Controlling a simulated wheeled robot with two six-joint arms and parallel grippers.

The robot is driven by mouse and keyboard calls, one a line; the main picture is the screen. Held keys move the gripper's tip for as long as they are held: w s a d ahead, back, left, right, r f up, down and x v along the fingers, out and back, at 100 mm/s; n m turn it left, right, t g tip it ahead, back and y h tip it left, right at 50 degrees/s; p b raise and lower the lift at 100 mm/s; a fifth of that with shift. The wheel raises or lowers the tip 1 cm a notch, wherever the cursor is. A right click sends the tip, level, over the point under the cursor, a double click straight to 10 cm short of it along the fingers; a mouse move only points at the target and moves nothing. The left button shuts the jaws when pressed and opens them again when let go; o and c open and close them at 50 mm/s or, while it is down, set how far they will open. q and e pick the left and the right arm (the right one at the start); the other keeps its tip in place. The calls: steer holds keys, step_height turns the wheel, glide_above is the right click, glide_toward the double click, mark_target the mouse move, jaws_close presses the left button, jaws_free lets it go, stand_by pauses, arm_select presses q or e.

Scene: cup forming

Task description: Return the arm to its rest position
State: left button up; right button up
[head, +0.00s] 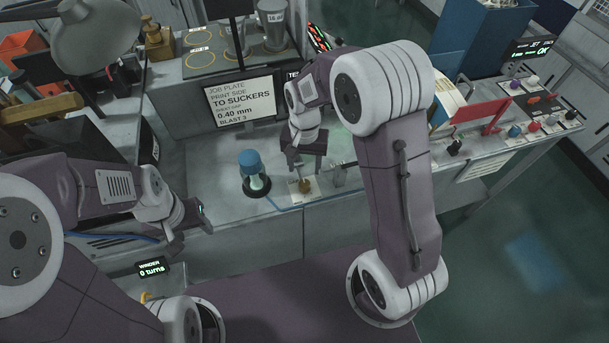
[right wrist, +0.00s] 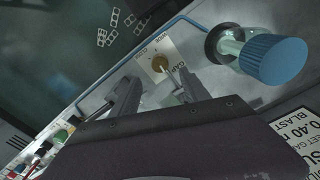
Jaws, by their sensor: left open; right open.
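My right gripper (head: 306,168) hangs over the bench near a small plate with a brass knob (head: 305,185). In the right wrist view its two fingers (right wrist: 155,97) are apart, with the brass knob (right wrist: 159,64) just beyond them and nothing between them; whether a fingertip touches the knob I cannot tell. My left gripper (head: 202,213) is at the left, near the bench's front edge, and looks empty.
A job plate sign (head: 241,102) stands behind the work area. Metal cups (head: 272,25) stand on a tray at the back. A red bracket (head: 483,113) and several coloured knobs are on the right bench. A winder display (head: 152,268) reads 0 turns. Open floor (head: 510,235) lies at the right.

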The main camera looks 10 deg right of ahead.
steer(key=shift+r, duration=0.45)
steer(key=s+d+f+n+b, duration=0.2)
steer(key=s, duration=0.4)
steer(key=s+d+f+n+t+b, duration=0.1)
steer(key=s+d+f+n+b, duration=0.1)
steer(key=s, duration=0.4)
steer(key=shift+d+f+b, duration=0.65)
steer(key=shift+d+b, duration=0.15)
steer(key=shift+s, duration=0.25)
